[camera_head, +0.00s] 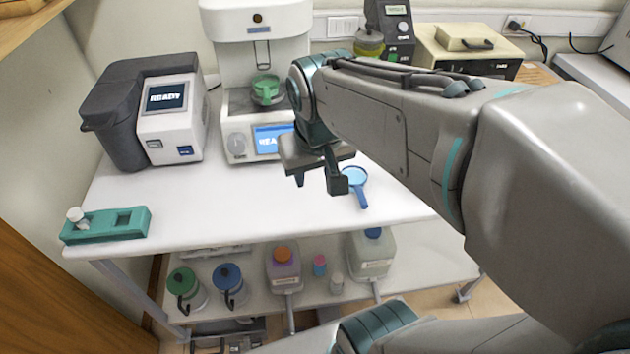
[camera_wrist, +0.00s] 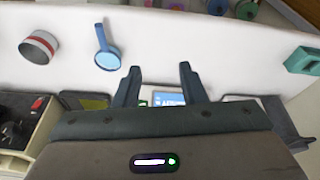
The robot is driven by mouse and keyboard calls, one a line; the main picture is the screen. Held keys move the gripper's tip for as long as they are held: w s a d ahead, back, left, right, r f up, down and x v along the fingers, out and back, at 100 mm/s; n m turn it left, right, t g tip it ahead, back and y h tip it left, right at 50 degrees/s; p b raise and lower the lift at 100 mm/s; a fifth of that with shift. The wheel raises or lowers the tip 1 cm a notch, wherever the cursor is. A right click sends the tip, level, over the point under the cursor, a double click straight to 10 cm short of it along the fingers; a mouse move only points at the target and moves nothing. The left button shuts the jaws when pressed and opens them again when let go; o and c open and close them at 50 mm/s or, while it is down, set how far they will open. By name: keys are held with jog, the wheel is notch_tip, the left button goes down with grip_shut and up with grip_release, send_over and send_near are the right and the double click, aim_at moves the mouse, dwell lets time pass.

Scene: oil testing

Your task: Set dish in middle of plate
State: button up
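My gripper (camera_head: 318,183) is open and empty above the white table, in front of the white machine. In the wrist view its two fingers (camera_wrist: 159,72) are spread apart with nothing between them. A light-blue round piece with a straight blue handle (camera_head: 356,178) lies on the table just right of my gripper; it also shows in the wrist view (camera_wrist: 107,57). A green round cup (camera_head: 266,87) sits inside the white machine (camera_head: 255,20), under its head. I cannot tell for sure which thing is the dish or the plate.
A grey machine (camera_head: 168,108) stands at the left. A teal block (camera_head: 108,225) with a small white bottle is at the table's front left corner. A grey cylinder with a red band (camera_wrist: 40,47) shows in the wrist view. Bottles stand on the lower shelf (camera_head: 240,305). The table's front middle is clear.

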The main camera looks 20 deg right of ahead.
jog(key=s+f, duration=0.3)
jog(key=s, duration=0.2)
jog(key=shift+f, duration=0.25)
